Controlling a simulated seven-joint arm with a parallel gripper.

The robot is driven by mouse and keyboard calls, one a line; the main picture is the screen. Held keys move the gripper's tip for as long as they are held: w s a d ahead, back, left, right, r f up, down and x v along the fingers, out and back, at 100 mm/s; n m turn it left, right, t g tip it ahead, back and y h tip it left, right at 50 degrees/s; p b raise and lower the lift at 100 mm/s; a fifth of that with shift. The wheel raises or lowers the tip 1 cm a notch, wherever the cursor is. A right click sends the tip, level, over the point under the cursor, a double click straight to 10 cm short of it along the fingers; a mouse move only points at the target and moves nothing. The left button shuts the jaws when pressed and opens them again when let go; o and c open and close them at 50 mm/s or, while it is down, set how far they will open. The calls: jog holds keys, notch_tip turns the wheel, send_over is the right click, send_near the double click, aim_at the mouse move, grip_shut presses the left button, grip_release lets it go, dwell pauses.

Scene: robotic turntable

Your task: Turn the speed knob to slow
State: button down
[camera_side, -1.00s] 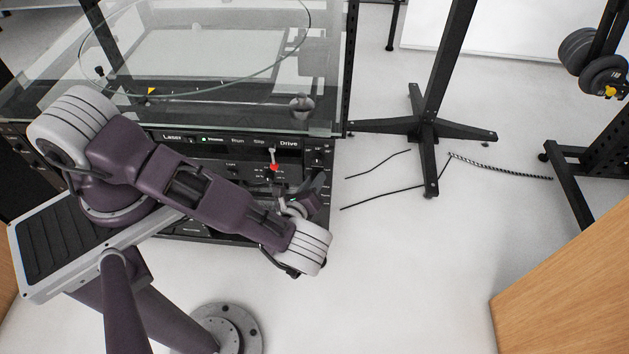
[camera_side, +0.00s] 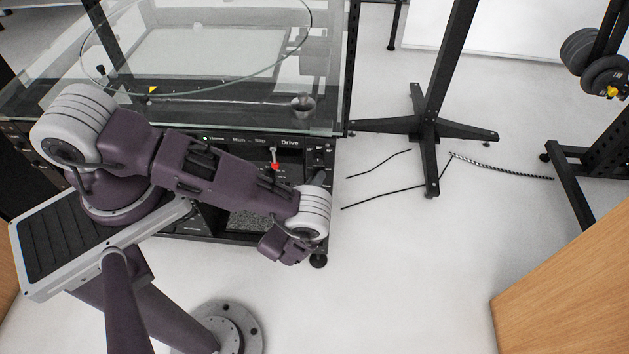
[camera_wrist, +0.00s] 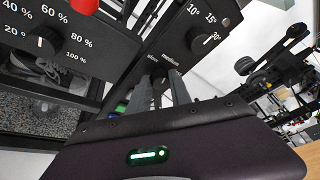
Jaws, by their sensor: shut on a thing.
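The speed knob (camera_wrist: 160,78) is small and dark in the wrist view. It sits on the black panel below the small labels "slow" and "medium" and is partly hidden by my fingers. My gripper (camera_wrist: 161,92) is shut on it, with one grey finger on each side. The knob's pointer is too small and covered to read.
A percent knob (camera_wrist: 45,43) is at the left and an angle knob (camera_wrist: 203,42) is at the upper right of my fingers. A red-tipped lever (camera_side: 275,166) stands out from the console front.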

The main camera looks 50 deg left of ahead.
jog(key=c, duration=1.2)
grip_release()
jog(key=shift+o, duration=0.2)
jog(key=v, duration=0.7)
